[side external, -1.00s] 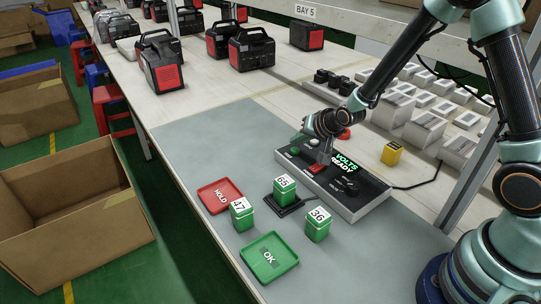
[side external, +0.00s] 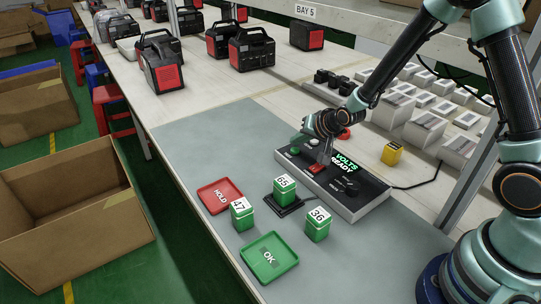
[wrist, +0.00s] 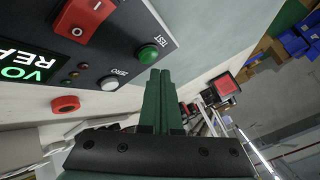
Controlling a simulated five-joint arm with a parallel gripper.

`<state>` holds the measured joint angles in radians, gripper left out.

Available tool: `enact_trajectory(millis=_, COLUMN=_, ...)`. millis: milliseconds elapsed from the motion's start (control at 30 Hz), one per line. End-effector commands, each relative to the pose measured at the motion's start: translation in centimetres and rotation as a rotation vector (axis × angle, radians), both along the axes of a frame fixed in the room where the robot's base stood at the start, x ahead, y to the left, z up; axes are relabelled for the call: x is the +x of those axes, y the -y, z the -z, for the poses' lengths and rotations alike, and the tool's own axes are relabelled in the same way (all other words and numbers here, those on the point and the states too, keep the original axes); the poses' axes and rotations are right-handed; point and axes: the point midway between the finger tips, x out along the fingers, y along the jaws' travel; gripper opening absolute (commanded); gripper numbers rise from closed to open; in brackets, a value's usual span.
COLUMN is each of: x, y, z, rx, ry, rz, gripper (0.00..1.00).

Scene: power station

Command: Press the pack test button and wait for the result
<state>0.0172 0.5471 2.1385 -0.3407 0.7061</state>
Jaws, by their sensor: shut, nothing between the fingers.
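The tester (side external: 345,200) is a grey box with a black panel on the mat. Its display (side external: 345,161) reads VOLTS READY. The green button marked TEST (wrist: 148,54) is beside the fingertips in the wrist view; it also shows at the panel's left end in the side view (side external: 295,150). My gripper (wrist: 159,72) is shut and empty, its fingertips close to the button; I cannot tell whether they touch it. Pack 65 (side external: 284,190) stands on a black pad (side external: 292,207). Pack 47 (side external: 241,214) and pack 36 (side external: 318,225) stand on either side.
A red HOLD tray (side external: 212,190) and a green OK tray (side external: 258,272) lie empty on the mat. The panel has a white ZERO button (wrist: 109,83) and a red rocker switch (wrist: 84,18). A yellow block (side external: 391,154) and white boxes stand behind the tester.

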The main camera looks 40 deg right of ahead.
Motion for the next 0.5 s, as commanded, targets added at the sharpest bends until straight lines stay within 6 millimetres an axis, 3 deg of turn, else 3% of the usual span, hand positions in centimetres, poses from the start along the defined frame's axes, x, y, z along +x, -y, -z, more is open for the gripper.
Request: enact_trajectory(millis=500, x=0.02, y=-0.28, z=0.88, rx=0.003, ry=0.0, rz=-0.003, gripper=0.0)
